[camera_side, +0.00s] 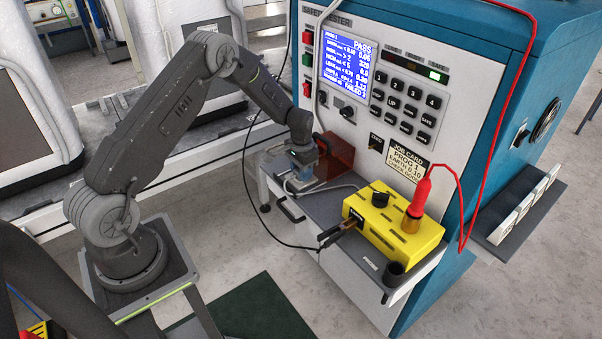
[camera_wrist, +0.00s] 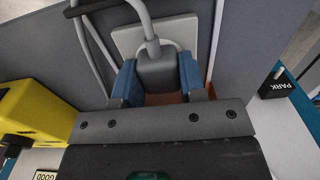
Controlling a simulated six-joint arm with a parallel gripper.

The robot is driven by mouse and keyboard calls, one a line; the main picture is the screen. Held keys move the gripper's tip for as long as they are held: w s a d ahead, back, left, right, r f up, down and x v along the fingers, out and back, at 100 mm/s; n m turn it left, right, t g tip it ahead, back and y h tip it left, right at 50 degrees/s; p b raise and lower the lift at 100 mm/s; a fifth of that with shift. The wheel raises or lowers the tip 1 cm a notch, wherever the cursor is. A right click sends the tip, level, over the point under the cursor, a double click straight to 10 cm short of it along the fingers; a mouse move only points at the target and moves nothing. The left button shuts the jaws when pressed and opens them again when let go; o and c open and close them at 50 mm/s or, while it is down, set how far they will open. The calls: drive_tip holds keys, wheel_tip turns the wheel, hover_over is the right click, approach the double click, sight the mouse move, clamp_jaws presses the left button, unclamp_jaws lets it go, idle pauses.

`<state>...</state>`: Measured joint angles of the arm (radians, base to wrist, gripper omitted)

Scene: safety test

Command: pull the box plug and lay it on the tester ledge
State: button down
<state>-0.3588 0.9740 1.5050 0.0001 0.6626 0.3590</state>
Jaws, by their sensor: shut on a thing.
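My gripper (camera_side: 303,172) is low over the left end of the grey tester ledge (camera_side: 345,200). In the wrist view its two blue fingers (camera_wrist: 158,82) are shut on a dark grey plug (camera_wrist: 157,68) with a light grey cable. A pale square plate (camera_wrist: 128,42) lies behind the plug; I cannot tell whether the plug is seated in it or only close to it. In the side view the fingers and wrist mostly hide the plug.
An orange-brown translucent box (camera_side: 336,152) stands close behind my gripper. A yellow box (camera_side: 395,225) with a red probe (camera_side: 421,192) and a black clip sits further right on the ledge. The tester's screen (camera_side: 345,65) shows PASS at top. A PARK block (camera_wrist: 275,84) is at right.

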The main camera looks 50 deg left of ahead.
drive_tip(key=shift+r, duration=3.05)
drive_tip(key=shift+s+r, duration=0.2)
drive_tip(key=shift+r, duration=0.05)
drive_tip(key=s+d+r, duration=0.2)
drive_tip(key=s+r, duration=0.2)
drive_tip(key=s, duration=0.2)
hover_over(325, 204)
wheel_tip(325, 204, down, 7)
drive_tip(key=shift+w+f, duration=0.1)
drive_tip(key=shift+f, duration=1.85)
drive_tip(key=shift+f, duration=0.45)
